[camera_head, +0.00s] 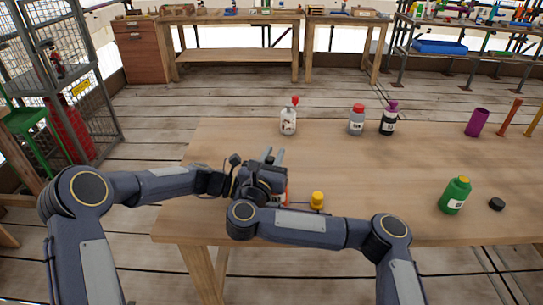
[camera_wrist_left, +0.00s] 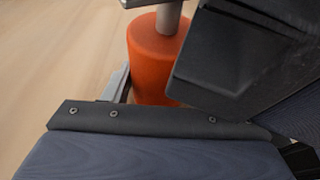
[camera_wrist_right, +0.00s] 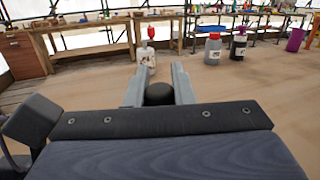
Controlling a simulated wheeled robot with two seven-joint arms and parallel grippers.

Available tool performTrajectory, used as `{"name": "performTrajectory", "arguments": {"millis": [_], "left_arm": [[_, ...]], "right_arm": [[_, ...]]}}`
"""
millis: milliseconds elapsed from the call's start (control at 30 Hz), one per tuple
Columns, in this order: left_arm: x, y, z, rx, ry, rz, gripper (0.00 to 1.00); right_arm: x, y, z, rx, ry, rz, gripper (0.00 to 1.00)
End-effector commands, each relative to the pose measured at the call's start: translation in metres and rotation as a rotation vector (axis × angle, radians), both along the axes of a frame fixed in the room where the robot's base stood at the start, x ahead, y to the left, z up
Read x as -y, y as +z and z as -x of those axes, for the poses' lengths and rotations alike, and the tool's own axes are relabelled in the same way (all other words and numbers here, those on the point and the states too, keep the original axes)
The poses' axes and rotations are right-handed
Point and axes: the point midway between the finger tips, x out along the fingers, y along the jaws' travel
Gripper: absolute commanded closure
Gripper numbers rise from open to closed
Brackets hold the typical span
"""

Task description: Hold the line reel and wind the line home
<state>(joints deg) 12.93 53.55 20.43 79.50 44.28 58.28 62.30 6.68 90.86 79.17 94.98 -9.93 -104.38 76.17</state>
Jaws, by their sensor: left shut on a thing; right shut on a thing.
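The line reel is an orange body (camera_wrist_left: 158,55) with a grey shaft (camera_wrist_left: 168,18) on top in the left wrist view. Only a sliver of orange (camera_head: 286,196) shows in the head view, behind my arms. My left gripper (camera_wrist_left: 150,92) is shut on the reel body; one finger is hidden. My right gripper (camera_head: 273,158) is above it, fingers pointing away across the table. In the right wrist view its fingers are shut on a round black knob (camera_wrist_right: 158,93). A yellow-capped piece (camera_head: 317,200) stands on the table just right of the reel. The line itself is hard to make out.
On the wooden table (camera_head: 230,140) stand a white bottle with red top (camera_head: 288,121), a grey bottle (camera_head: 356,121), a dark bottle (camera_head: 388,120), a purple cup (camera_head: 477,122) and a green bottle (camera_head: 455,195). A black cap (camera_head: 497,204) lies near the green bottle. The table's middle is clear.

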Motion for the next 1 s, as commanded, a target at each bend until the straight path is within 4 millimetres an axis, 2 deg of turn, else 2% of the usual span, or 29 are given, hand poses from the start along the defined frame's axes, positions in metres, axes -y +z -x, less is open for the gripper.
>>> {"name": "performTrajectory", "arguments": {"millis": [500,533,667,700,1000], "left_arm": [[-0.0006,0.0005,-0.0001,-0.001,0.000,0.001,0.61],[-0.0006,0.0006,-0.0001,-0.001,0.000,0.001,0.61],[-0.0005,0.0006,-0.0002,0.000,0.001,0.001,0.61],[-0.0005,0.0006,-0.0002,0.000,0.001,0.001,0.61],[-0.0001,0.0006,-0.0001,0.000,0.000,0.001,0.61]], "right_arm": [[0.0022,-0.0008,-0.0005,0.000,-0.023,0.001,1.00],[0.0022,-0.0008,-0.0005,0.000,-0.023,0.001,0.76],[0.0018,-0.0006,-0.0003,0.000,-0.022,0.001,0.59],[0.0017,-0.0007,-0.0003,0.000,-0.021,0.001,0.56],[0.0002,-0.0004,0.0019,0.001,-0.018,0.001,0.56]]}}
